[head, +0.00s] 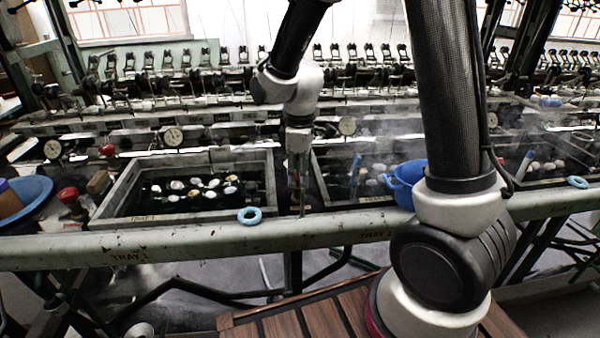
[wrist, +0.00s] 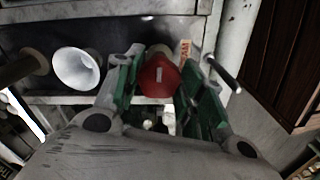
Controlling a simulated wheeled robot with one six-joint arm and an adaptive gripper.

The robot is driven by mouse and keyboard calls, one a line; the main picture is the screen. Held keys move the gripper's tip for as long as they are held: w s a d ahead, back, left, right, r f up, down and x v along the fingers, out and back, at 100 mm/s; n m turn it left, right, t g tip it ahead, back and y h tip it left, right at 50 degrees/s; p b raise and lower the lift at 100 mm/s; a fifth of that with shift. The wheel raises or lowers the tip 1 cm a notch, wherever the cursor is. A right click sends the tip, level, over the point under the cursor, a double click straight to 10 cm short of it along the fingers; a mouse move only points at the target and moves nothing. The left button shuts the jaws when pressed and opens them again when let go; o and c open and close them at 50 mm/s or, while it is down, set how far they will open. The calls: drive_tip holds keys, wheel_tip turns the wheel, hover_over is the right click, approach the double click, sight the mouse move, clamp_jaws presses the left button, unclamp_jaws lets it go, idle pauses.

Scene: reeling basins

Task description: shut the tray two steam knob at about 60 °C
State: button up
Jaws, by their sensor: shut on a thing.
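My gripper (wrist: 157,68) has its green-padded fingers on both sides of a red steam knob (wrist: 160,84) in the wrist view, and is shut on it. In the head view my gripper (head: 301,185) reaches down between the two basins, and this knob is hidden there. A round dial gauge (head: 347,125) stands behind tray two (head: 318,180); its reading is too small to tell. Steam drifts over the right side of tray two.
Tray one (head: 125,190) holds several white cocoons, with a red knob (head: 68,196) at its left. A blue basket (head: 405,180) is beside my arm. A white funnel-like cup (wrist: 76,68) is left of the gripped knob.

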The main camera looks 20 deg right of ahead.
drive_tip(key=m, duration=0.4)
drive_tip(key=shift+a+m, duration=0.1)
drive_tip(key=shift+m, duration=0.2)
drive_tip(key=m, duration=0.4)
idle(0.6)
drive_tip(key=o, duration=1)
drive_tip(key=shift+s, duration=0.1)
wheel_tip(320, 180, up, 12)
